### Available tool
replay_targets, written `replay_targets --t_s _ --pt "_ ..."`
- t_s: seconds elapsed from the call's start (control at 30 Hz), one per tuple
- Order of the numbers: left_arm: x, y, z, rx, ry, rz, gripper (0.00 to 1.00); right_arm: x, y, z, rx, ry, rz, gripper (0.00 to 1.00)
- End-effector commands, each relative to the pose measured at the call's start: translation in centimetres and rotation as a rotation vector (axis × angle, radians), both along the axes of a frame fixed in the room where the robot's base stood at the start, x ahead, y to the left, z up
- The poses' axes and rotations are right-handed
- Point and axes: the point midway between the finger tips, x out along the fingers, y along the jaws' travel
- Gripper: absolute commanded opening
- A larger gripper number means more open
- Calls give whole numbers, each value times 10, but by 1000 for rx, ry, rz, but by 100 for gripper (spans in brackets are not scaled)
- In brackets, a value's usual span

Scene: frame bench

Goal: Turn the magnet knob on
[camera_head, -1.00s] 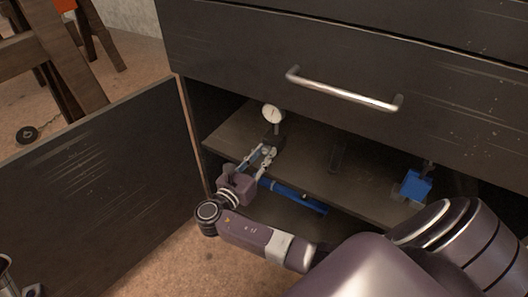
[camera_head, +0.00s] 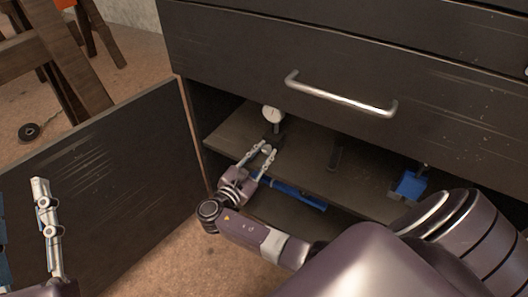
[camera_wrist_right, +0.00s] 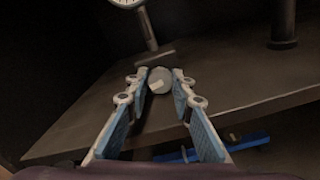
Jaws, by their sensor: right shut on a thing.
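The dial gauge (camera_head: 273,114) with a round white face stands on a post over a dark magnetic base (camera_head: 273,136) on the cabinet shelf. In the right wrist view the magnet knob (camera_wrist_right: 160,80) is a grey round piece with a pale mark. My right gripper (camera_head: 266,150) reaches in over the shelf's front edge and is shut on the knob, its fingertips (camera_wrist_right: 159,76) on either side. The base behind the knob is mostly dark in the wrist view. My left gripper (camera_head: 24,195) is at the lower left, fingers apart and empty, partly out of frame.
The shelf (camera_head: 310,172) also holds a blue piece (camera_head: 409,184) at right and a dark upright post (camera_head: 335,153). A long blue tool (camera_head: 300,196) lies below it. A drawer (camera_head: 245,60) overhangs the opening; the open door (camera_head: 110,185) stands at left.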

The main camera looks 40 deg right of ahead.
Motion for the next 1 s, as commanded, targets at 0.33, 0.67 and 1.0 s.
replay_targets --t_s 0.33,0.67,1.0 --pt "0 0 -1 1 4 0 40 0 0 0 1 -5 -1 0" --pt "0 0 -1 1 3 0 40 0 0 0 2 -4 0 40" --pt "0 0 0 1 1 0 40 -6 16 -1 4 -3 2 40"
